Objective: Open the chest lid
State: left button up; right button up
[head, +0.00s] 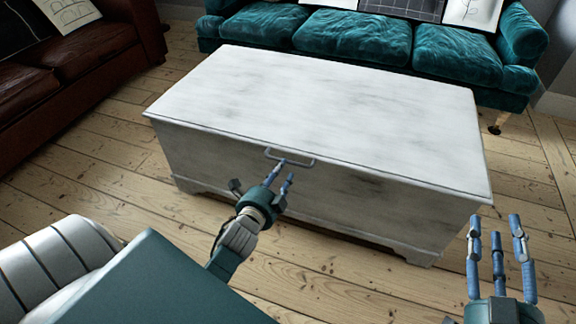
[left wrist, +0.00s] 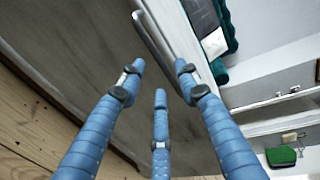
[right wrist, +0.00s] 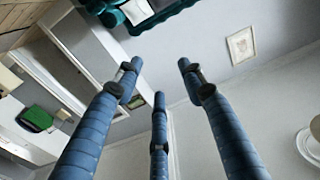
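The chest (head: 330,115) is a whitewashed wooden box on the floorboards, its lid (head: 320,100) flat and shut. A metal bar handle (head: 290,160) is on its front at the lid's edge. My left gripper (head: 286,172) is at the handle, fingers spread. In the left wrist view the handle (left wrist: 153,42) passes between the open fingertips (left wrist: 160,75); whether a finger touches it I cannot tell. My right gripper (head: 497,225) is open and empty, raised to the right of the chest's front corner. The right wrist view shows its fingers (right wrist: 158,80) apart with nothing between.
A teal sofa (head: 355,40) stands close behind the chest, with cushions or pictures on it. A brown leather sofa (head: 75,60) is at the left. Bare floorboards (head: 100,165) lie left and in front of the chest.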

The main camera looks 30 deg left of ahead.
pick_arm(q)
jog(key=b+x, duration=0.1)
jog(key=x, duration=0.4)
jog(key=shift+w+f+b, duration=0.15)
jog(key=shift+w+b, duration=0.1)
jog(key=shift+b, duration=0.05)
jog(key=shift+w+a, duration=0.1)
jog(key=shift+w, duration=0.15)
pick_arm(e)
notch_tip(320, 180, up, 10)
jog(key=s+t+y, duration=0.1)
jog(key=s+t, duration=0.1)
jog(key=t, duration=0.3)
jog(key=shift+s+a+y, duration=0.3)
jog(key=shift+s+y, duration=0.05)
jog(key=shift+y, duration=0.05)
pick_arm(q)
grip_shut()
